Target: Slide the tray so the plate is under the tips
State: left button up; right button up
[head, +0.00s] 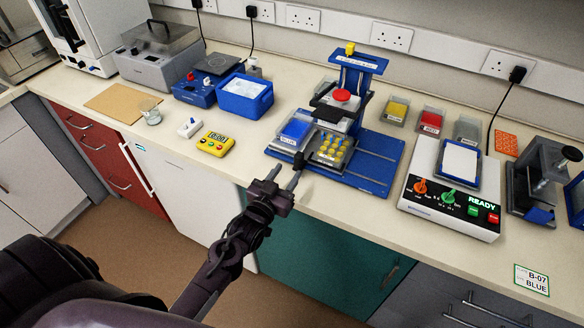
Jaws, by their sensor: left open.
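The pipetting stand (357,75) is blue, with a red knob (342,95) above a dark pipette head (334,117). Its tips are too small to make out. On the stand's base is a sliding tray (310,150) that bears a blue-filled reservoir (295,130) at left and a plate with yellow wells (332,150) at right. The plate sits in front of the head. A small black upright piece (299,160) stands at the tray's front edge. My left gripper (285,178) is open at this front edge; I cannot tell whether its fingers touch the black piece. My right gripper is out of view.
Yellow (396,110) and red (431,121) reservoirs stand right of the stand, near a white READY device (450,205). A yellow timer (215,143) and a blue tub (245,96) lie left. A card (532,279) reads B-07 BLUE.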

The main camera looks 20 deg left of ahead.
pick_arm(q)
jog(key=s, duration=0.2)
jog(key=shift+s, duration=0.3)
dwell(0.3)
